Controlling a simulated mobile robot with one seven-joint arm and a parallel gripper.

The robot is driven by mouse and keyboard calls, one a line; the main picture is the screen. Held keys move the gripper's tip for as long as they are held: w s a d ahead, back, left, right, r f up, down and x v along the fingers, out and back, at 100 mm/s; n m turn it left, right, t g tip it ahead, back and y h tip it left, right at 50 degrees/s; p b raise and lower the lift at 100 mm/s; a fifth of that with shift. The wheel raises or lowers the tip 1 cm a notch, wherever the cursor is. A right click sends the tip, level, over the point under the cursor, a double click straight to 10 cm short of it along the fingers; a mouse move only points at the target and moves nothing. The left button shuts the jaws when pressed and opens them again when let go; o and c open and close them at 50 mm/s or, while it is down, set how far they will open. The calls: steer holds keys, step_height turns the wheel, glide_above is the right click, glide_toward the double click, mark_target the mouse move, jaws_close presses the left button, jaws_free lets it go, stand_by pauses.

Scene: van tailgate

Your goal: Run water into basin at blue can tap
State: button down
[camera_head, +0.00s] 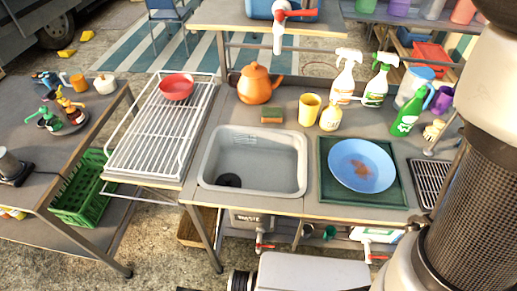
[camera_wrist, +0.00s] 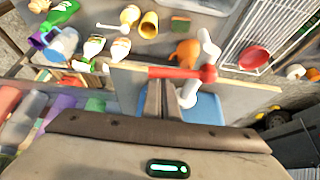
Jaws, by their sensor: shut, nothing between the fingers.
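The blue can (camera_head: 262,8) stands on the raised shelf at the top of the head view; it also shows behind my fingers in the wrist view (camera_wrist: 207,110). Its white tap (camera_head: 278,38) has a red lever (camera_head: 297,13), pointing right in the head view. No stream shows below the spout. The grey basin (camera_head: 205,165) is set in the counter below, with a dark round piece on its floor. My gripper (camera_wrist: 161,82) is shut and empty, its tips close by the red lever (camera_wrist: 180,72) near its free end; I cannot tell whether they touch.
A blue plate (camera_head: 360,165) lies on a green tray right of the basin. An orange teapot (camera_head: 257,84), yellow cup (camera_head: 309,109) and spray bottles (camera_head: 346,75) stand behind. A white rack (camera_head: 150,150) with a red bowl (camera_head: 176,87) is at the left.

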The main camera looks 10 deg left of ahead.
steer(key=shift+s+b, duration=1.4)
steer(key=shift+s, duration=1.8)
steer(key=r+p, duration=0.3)
steer(key=a+r+p, duration=0.1)
steer(key=shift+w+r, duration=0.25)
steer(key=shift+r, duration=0.1)
steer(key=shift+f, duration=0.1)
steer(key=s+a, duration=0.4)
steer(key=shift+s+a+b, duration=0.25)
steer(key=shift+a+b, duration=0.05)
steer(key=shift+a, duration=0.05)
steer(key=shift+f+b, duration=1.75)
steer(key=shift+f, duration=0.45)
